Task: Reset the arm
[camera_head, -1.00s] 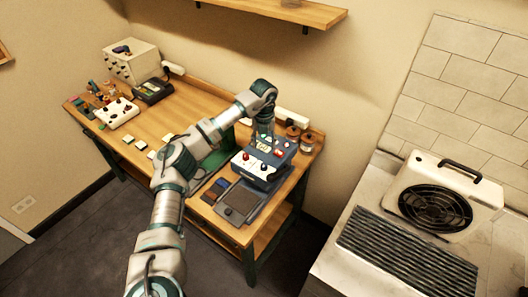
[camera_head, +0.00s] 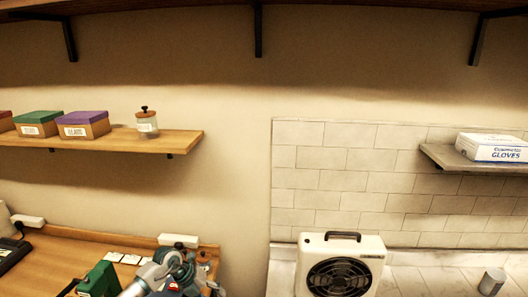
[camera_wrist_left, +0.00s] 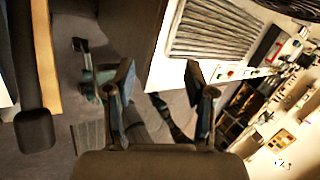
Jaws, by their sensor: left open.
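My left arm shows at the bottom left of the head view, where a silver and teal joint (camera_head: 176,270) stands over the wooden table (camera_head: 62,262). The fingers of that arm cannot be made out there. In the left wrist view my left gripper (camera_wrist_left: 160,85) has its two fingers wide apart, with nothing between them. Grey floor and dark parts show behind the fingers. My right gripper is in neither view.
A white fan unit (camera_head: 341,262) stands on the counter at lower middle. A wooden shelf (camera_head: 170,140) holds lidded boxes (camera_head: 84,125) and a jar (camera_head: 147,122). A grey shelf (camera_head: 446,158) holds a glove box (camera_head: 494,148). A green block (camera_head: 98,280) stands near my arm.

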